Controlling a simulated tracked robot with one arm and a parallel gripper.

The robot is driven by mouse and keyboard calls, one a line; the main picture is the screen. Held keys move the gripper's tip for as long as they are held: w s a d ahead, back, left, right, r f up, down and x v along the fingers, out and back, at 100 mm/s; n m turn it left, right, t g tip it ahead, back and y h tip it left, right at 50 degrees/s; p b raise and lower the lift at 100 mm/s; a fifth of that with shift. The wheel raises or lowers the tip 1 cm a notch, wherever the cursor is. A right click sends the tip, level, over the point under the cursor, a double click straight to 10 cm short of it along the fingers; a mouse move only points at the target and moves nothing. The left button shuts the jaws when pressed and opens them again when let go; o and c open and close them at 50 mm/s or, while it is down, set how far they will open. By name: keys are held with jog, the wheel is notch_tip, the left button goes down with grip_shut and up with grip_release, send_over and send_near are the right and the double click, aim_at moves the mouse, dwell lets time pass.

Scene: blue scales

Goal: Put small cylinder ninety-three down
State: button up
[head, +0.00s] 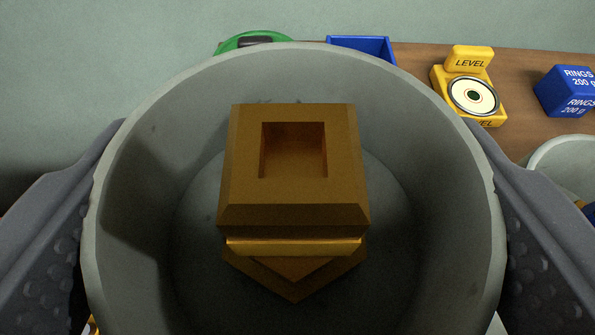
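A round grey open-topped container (140,190) fills the middle of the head view, and I look down into it. It appears to be the small cylinder; no number shows on it. Brass-coloured blocks lie inside it, the upper one (345,150) with a square recess in its top. My gripper (296,135) has one dark ridged finger against each side of the container and is closed on it. The container's underside is hidden, so I cannot tell whether it touches a surface.
A wooden surface (525,80) runs behind to the right, below a plain wall. On it are a green object (235,42), a blue box (375,45), a yellow LEVEL item (470,58) and a blue RINGS box (568,90). Another grey container (550,155) stands at the right edge.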

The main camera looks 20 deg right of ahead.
aim_at(292, 329)
jog(key=shift+f, duration=1.8)
jog(key=o, duration=2)
jog(key=shift+f, duration=0.1)
jog(key=shift+s, duration=0.1)
jog(key=shift+b+v, duration=0.35)
jog(key=shift+v, duration=5.65)
